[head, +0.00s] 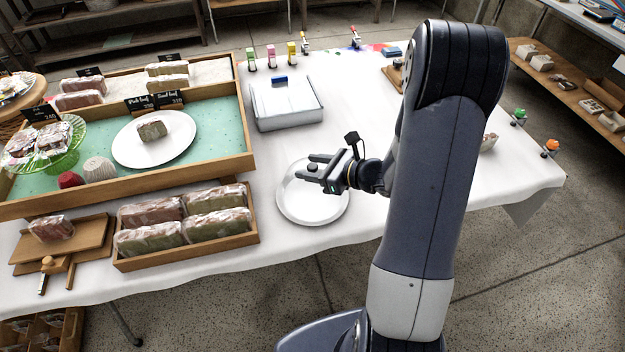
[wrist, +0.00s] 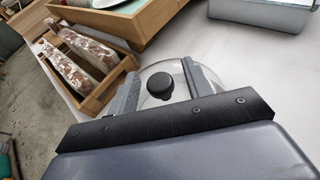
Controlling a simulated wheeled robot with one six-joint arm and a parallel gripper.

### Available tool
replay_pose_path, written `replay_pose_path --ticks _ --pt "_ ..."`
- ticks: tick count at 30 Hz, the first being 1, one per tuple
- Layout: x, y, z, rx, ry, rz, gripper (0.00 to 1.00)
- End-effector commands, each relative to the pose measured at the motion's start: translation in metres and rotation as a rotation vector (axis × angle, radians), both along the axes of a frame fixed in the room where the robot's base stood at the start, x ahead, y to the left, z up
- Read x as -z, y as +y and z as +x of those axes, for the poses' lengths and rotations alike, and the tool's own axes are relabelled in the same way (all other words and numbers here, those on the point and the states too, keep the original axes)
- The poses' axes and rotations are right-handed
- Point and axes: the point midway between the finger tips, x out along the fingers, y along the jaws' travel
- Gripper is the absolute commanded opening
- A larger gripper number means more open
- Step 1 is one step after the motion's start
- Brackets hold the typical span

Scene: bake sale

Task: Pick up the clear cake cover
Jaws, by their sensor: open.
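The clear cake cover (wrist: 166,68) is a see-through round lid with a black knob (wrist: 160,85) on top. In the head view its see-through body is hard to make out over the white round plate (head: 312,211), and its dark knob (head: 313,167) shows near my fingers. My gripper (head: 310,169) is open above the plate, pointing left. In the wrist view my gripper's two grey fingers (wrist: 158,75) stand on either side of the knob, with gaps between. I cannot tell how far they are above the cover.
A wooden tray of wrapped loaves (head: 258,238) stands left of the plate. A white-and-grey bin (head: 287,124) sits behind it. A green-lined wooden display (head: 249,160) is at back left. White tablecloth (head: 385,215) is bare around the plate, toward the front edge.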

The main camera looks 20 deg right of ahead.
Motion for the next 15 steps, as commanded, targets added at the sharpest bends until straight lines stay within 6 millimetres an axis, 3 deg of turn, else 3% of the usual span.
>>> replay_pose_path --ticks 15 --pt "-0.0003 -0.0002 -0.0002 0.000 0.000 0.000 0.07"
